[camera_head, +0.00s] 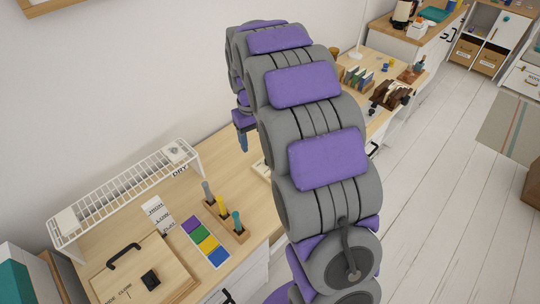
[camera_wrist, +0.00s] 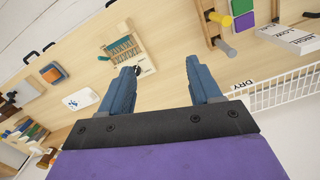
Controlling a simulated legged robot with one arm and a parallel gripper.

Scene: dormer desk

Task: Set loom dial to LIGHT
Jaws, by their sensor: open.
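A small wooden loom (camera_wrist: 124,46) with teal threads lies on the desk in the wrist view. A small dark part (camera_wrist: 142,71) at its lower edge may be the dial; it is partly hidden by a fingertip, and its setting and any LIGHT mark cannot be read. My gripper (camera_wrist: 161,66) is open with nothing between its two blue fingers. Its left finger overlaps the loom's edge in the picture; I cannot tell whether they touch. In the head view, my gripper (camera_head: 243,143) hangs above the desk, and my arm hides most of the area beside it.
A white wire rack marked DRY (camera_head: 125,190) stands along the wall. A peg holder (camera_head: 226,218), a colour strip (camera_head: 206,242) and a wooden box (camera_head: 145,270) with a handle are at the left. A white card (camera_wrist: 80,99) lies left of the gripper.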

